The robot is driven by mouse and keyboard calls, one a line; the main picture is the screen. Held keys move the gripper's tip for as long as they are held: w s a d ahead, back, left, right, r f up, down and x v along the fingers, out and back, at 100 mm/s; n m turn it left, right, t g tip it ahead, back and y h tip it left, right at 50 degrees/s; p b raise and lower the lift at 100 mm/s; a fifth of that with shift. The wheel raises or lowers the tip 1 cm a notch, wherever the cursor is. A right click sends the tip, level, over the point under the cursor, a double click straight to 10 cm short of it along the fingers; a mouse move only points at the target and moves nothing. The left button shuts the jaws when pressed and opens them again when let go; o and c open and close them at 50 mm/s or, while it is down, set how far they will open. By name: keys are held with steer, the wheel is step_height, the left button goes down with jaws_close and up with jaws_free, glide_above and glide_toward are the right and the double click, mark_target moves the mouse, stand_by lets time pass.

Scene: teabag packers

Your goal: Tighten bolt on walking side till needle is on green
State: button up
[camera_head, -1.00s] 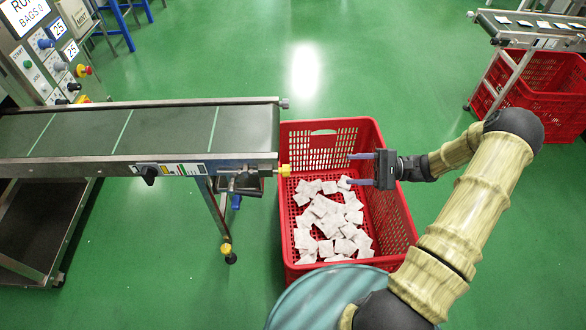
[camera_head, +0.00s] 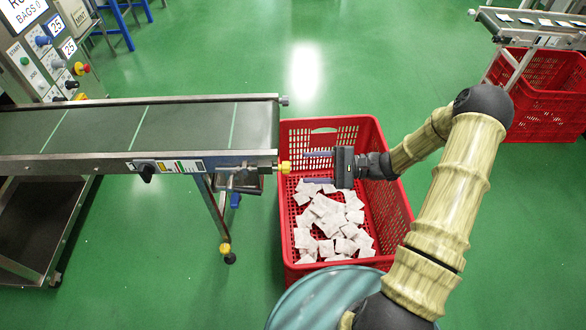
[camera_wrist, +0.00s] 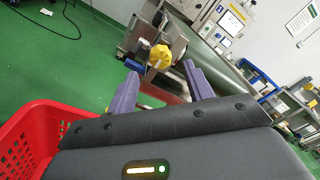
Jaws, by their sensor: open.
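The yellow bolt (camera_head: 285,168) sticks out of the right end of the near side rail of the conveyor (camera_head: 180,128). It also shows as a yellow knob (camera_wrist: 160,56) in the wrist view, ahead of and between my finger tips. A gauge strip with coloured bands (camera_head: 180,167) is on the near rail; its needle is too small to read. My gripper (camera_head: 304,167) is open and empty, just right of the bolt, above the red crate, its fingers pointing left at the conveyor end. In the wrist view the purple fingers (camera_wrist: 158,88) stand apart, not touching the bolt.
A red crate (camera_head: 395,215) with white teabags (camera_head: 330,220) stands below my gripper. A blue-grey round drum top (camera_head: 315,300) is at the front. A control panel (camera_head: 45,55) stands upper left. Another conveyor (camera_head: 540,28) and crate (camera_head: 545,95) are upper right. Green floor lies open behind.

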mark_target(286, 168)
steer(key=a, duration=0.5)
steer(key=shift+w+a+b, duration=0.1)
steer(key=shift+a+b, duration=0.2)
steer(key=shift+b, duration=0.1)
steer(key=c, duration=1)
